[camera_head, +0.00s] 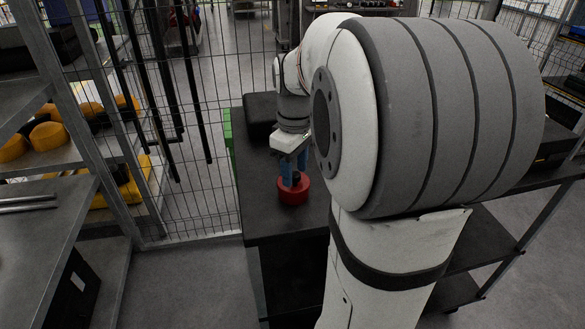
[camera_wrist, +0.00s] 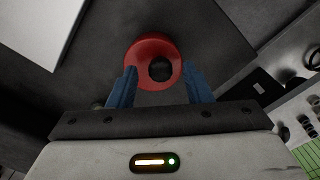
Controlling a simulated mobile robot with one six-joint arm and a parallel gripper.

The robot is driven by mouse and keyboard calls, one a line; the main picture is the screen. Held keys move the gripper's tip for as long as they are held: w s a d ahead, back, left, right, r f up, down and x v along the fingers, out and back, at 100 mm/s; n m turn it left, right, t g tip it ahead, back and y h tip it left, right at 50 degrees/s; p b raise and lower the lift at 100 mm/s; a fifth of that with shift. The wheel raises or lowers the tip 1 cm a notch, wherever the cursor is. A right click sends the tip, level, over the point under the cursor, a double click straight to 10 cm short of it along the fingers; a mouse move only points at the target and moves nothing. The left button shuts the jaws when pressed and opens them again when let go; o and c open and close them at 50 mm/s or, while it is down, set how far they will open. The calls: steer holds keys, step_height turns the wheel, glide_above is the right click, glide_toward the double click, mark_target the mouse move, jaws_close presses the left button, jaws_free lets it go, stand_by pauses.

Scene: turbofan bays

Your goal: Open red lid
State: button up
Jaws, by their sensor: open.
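The red lid (camera_head: 293,192) is a round red piece on the dark table (camera_head: 262,215). In the wrist view the red lid (camera_wrist: 135,52) shows as a ring with a dark round middle. My gripper (camera_head: 294,180) points down at it with blue fingers. In the wrist view the open fingers of my gripper (camera_wrist: 158,75) stand on either side of the lid's near part. I cannot tell whether they touch it. What lies under the lid is hidden.
A black case (camera_head: 262,112) lies behind on the table, with a green box (camera_head: 228,130) at its left. A wire mesh fence (camera_head: 205,190) stands left of the table. A grey shelf (camera_head: 45,225) is at the far left. My arm hides the table's right part.

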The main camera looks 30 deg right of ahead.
steer(key=shift+c, duration=0.2)
jaws_close()
stand_by(0.3)
